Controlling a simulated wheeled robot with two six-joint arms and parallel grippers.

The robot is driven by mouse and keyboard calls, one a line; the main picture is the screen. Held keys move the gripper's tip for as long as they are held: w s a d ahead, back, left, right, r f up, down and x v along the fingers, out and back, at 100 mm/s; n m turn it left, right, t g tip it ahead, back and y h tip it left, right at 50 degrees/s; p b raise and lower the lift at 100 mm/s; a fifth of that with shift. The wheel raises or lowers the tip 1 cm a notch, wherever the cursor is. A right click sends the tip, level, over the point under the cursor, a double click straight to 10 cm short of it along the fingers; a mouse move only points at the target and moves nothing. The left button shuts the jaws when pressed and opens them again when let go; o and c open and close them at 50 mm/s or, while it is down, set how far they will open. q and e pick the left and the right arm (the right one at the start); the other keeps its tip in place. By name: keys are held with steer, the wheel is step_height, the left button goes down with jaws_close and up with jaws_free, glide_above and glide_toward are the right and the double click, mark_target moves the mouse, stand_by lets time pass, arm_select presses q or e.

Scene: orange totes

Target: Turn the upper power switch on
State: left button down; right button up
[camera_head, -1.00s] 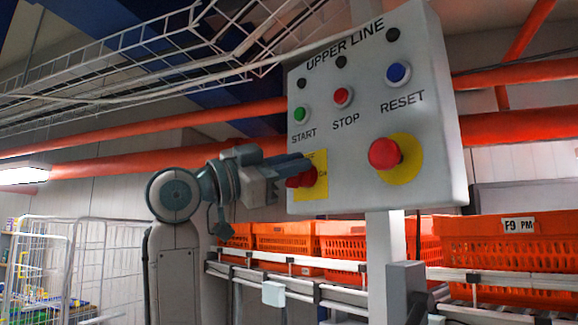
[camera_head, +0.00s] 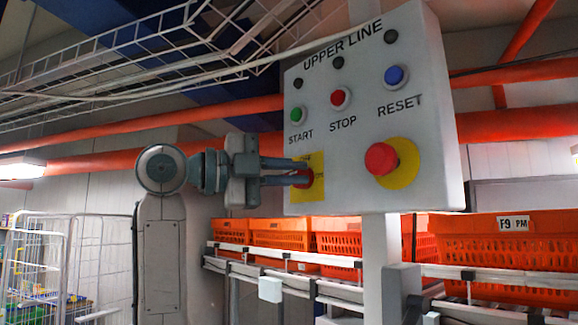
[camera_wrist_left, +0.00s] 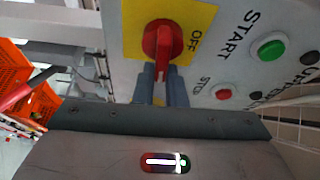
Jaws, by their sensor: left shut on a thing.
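The grey control panel (camera_head: 340,125), labelled UPPER LINE, stands on a post. The red rotary power switch (camera_head: 305,181) sits on a yellow plate (camera_head: 315,163) at the panel's lower left. It also shows in the left wrist view (camera_wrist_left: 163,42), with the word OFF on the plate beside it. My left gripper (camera_head: 298,172) reaches in from the left, and its two fingers are closed on the switch's handle. In the wrist view the fingers (camera_wrist_left: 161,84) meet the near end of the handle. My right gripper is not in view.
A green START button (camera_head: 297,114), red STOP button (camera_head: 340,98) and blue RESET button (camera_head: 397,76) sit above. A red emergency button (camera_head: 381,159) is to the right of the switch. Orange totes (camera_head: 500,245) stand on a conveyor behind. A wire cage (camera_head: 60,260) is at left.

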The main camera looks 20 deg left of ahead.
arm_select(q)
steer(key=shift+f+m, duration=0.1)
steer(key=shift+m, duration=0.4)
steer(key=c, duration=1.5)
jaws_free()
steer(key=shift+w, duration=0.35)
steer(key=b+v, duration=0.4)
steer(key=v, duration=0.6)
steer(key=shift+s+a+b, duration=0.25)
steer(key=shift+a+b, duration=0.05)
steer(key=shift+b, duration=0.05)
steer(key=shift+w, duration=0.1)
